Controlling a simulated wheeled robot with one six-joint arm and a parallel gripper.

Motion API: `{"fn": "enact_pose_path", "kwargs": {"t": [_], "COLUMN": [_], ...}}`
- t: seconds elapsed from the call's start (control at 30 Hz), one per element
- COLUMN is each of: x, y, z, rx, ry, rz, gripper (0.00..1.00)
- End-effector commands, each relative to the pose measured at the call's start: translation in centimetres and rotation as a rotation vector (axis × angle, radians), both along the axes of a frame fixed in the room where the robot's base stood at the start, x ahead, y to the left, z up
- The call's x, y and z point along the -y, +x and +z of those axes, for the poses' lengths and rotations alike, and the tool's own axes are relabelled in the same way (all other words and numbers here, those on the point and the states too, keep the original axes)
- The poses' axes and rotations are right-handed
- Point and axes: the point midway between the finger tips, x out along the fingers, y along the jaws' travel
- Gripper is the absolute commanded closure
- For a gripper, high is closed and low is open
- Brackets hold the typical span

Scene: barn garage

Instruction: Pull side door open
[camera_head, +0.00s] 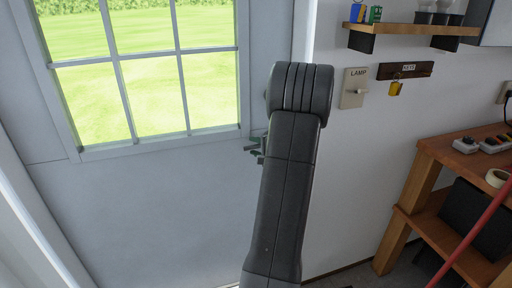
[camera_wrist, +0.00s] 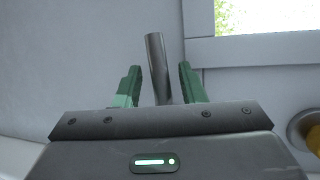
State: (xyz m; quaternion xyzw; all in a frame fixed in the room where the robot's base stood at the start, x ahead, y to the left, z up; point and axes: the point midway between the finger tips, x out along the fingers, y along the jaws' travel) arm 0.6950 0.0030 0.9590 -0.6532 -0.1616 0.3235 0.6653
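The side door (camera_head: 150,200) is a pale grey panel with a window of several panes, and it fills the left of the head view. It looks shut in its frame. A grey metal bar handle (camera_wrist: 157,65) stands up between the green fingers of my gripper (camera_wrist: 160,85) in the wrist view. The fingers are apart, with a visible gap on each side of the bar. In the head view my gripper (camera_head: 256,148) shows only partly beside my dark arm, which hides the handle there.
A brass round knob (camera_wrist: 308,135) is at the right of the wrist view. Right of the door, the white wall carries a lamp switch (camera_head: 354,88), a key rack (camera_head: 406,70) and a shelf (camera_head: 412,30). A wooden workbench (camera_head: 440,150) stands at the right.

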Motion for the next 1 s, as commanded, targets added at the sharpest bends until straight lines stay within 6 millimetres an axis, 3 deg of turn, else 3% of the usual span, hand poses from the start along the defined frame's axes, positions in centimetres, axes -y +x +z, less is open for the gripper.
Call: {"fn": "enact_pose_path", "kwargs": {"t": [0.07, 0.27, 0.67, 1.0], "x": [0.0, 0.0, 0.0, 0.1], "y": [0.0, 0.0, -0.1, 0.0], "z": [0.0, 0.0, -0.4, -2.2], "rx": [0.0, 0.0, 0.01, 0.067], "ry": [0.0, 0.0, -0.027, -0.196], "rz": [0.0, 0.0, 0.002, 0.0], "gripper": [0.63, 1.0, 1.0, 1.0]}}
